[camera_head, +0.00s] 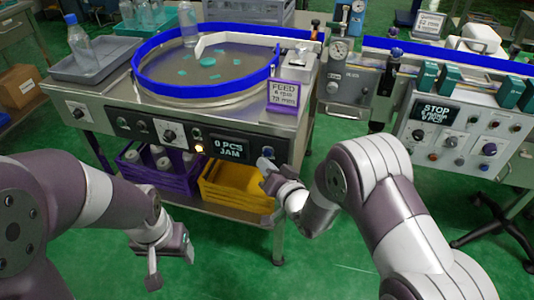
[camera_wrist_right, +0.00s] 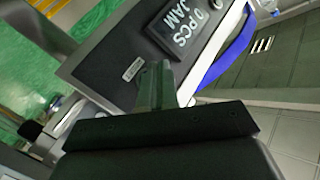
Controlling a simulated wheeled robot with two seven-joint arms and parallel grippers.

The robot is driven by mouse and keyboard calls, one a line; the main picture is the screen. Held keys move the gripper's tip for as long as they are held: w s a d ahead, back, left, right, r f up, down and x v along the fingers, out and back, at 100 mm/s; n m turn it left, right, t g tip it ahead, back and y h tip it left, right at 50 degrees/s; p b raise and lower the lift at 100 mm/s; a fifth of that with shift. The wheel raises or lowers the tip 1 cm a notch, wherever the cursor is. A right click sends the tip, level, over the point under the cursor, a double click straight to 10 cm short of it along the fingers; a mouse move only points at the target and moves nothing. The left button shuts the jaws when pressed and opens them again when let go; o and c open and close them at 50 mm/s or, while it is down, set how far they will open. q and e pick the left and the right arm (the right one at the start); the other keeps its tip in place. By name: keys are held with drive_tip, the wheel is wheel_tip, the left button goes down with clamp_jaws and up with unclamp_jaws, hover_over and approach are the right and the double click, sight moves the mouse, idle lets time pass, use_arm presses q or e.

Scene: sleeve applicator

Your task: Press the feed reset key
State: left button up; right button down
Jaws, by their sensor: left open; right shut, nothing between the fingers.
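The feeder's front panel (camera_head: 115,127) carries several knobs and buttons, one lit yellow button (camera_head: 199,149) and a dark display (camera_head: 231,146) reading "0 PCS JAM". The display also shows in the right wrist view (camera_wrist_right: 180,25). No label marks the feed reset key legibly, so I cannot tell which control it is. My right gripper (camera_head: 265,164) is shut and empty at the panel's right end, right of the display. In the right wrist view its fingers (camera_wrist_right: 154,86) point at the panel near a small pale label (camera_wrist_right: 132,68); contact cannot be told. My left gripper (camera_head: 172,262) is open and low, away from the panel.
Above the panel is a blue-rimmed turntable (camera_head: 235,85) with teal pieces and a bottle (camera_head: 188,24). A purple "FEED" sign (camera_head: 284,95) stands at the right corner. Purple (camera_head: 180,184) and yellow (camera_head: 232,188) crates sit below. A "STOP" panel (camera_head: 436,113) is at right.

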drive_tip(key=shift+w, duration=0.15)
drive_tip(key=shift+w+d, duration=0.15)
drive_tip(key=shift+w, duration=0.15)
drive_tip(key=shift+w+d, duration=0.15)
drive_tip(key=shift+w, duration=0.2)
idle(0.8)
idle(0.3)
drive_tip(key=shift+s+a, duration=0.25)
drive_tip(key=shift+s, duration=0.55)
drive_tip(key=s, duration=0.1)
drive_tip(key=s+a, duration=0.1)
drive_tip(key=s, duration=0.1)
drive_tip(key=s+p, duration=0.1)
drive_tip(key=shift+s+a, duration=0.3)
drive_tip(key=shift+s, duration=0.05)
idle(0.4)
